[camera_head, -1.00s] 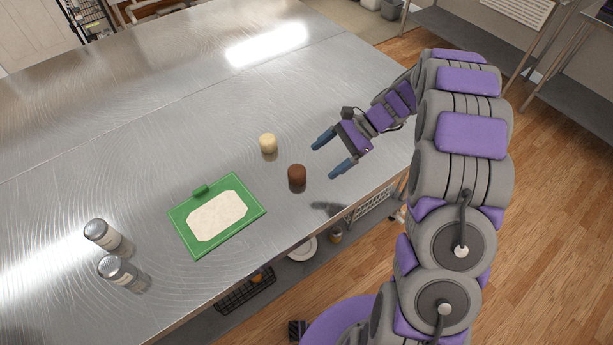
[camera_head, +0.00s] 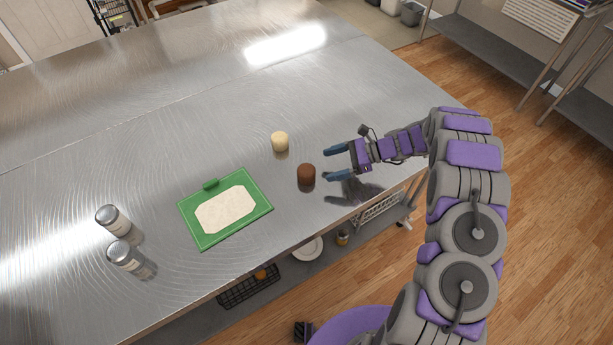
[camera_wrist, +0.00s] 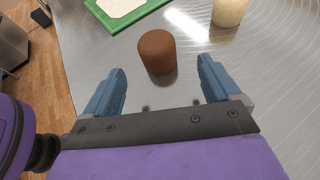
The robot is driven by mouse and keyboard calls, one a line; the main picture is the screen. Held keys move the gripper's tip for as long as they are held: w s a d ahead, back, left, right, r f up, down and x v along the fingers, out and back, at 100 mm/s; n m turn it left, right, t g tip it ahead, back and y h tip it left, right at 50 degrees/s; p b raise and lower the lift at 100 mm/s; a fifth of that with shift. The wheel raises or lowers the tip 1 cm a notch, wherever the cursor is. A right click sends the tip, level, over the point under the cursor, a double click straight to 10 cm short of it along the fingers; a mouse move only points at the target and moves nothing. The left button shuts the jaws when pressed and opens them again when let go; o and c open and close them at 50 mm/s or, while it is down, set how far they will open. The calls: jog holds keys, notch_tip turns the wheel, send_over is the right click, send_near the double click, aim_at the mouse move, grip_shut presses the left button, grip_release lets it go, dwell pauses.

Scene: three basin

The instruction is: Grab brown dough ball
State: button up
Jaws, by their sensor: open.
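The brown dough ball (camera_head: 306,174) is a short, rounded brown lump on the steel table, near its front edge. In the wrist view the brown dough ball (camera_wrist: 157,51) lies just beyond the fingertips, roughly between their lines and apart from both. My gripper (camera_head: 330,163) is open and empty, to the right of the brown dough ball, with its blue fingers pointing left toward it. It also shows in the wrist view (camera_wrist: 160,75). A pale dough ball (camera_head: 280,141) stands behind and left of the brown one; it also shows in the wrist view (camera_wrist: 229,11).
A green board (camera_head: 183,212) with a pale sheet (camera_head: 226,209) on it lies left of the dough balls. Two metal shakers (camera_head: 112,219) (camera_head: 124,255) stand farther left. The steel table (camera_head: 190,125) is clear behind. A lower shelf holds a white plate (camera_head: 308,249).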

aim_at(301, 173)
jog(key=x, duration=0.5)
jog(key=shift+a+f+b, duration=0.15)
jog(key=shift+a+b, duration=0.05)
jog(key=shift+b, duration=0.15)
jog(key=x, duration=0.3)
jog(key=b+x, duration=0.1)
jog(key=shift+s+a, duration=0.15)
jog(key=shift+s, duration=0.15)
jog(key=shift+a+f, duration=0.2)
jog(key=shift+a, duration=0.4)
jog(key=shift+c, duration=0.5)
jog(key=shift+d, duration=0.1)
jog(key=c, duration=1)
jog(key=shift+r, duration=0.2)
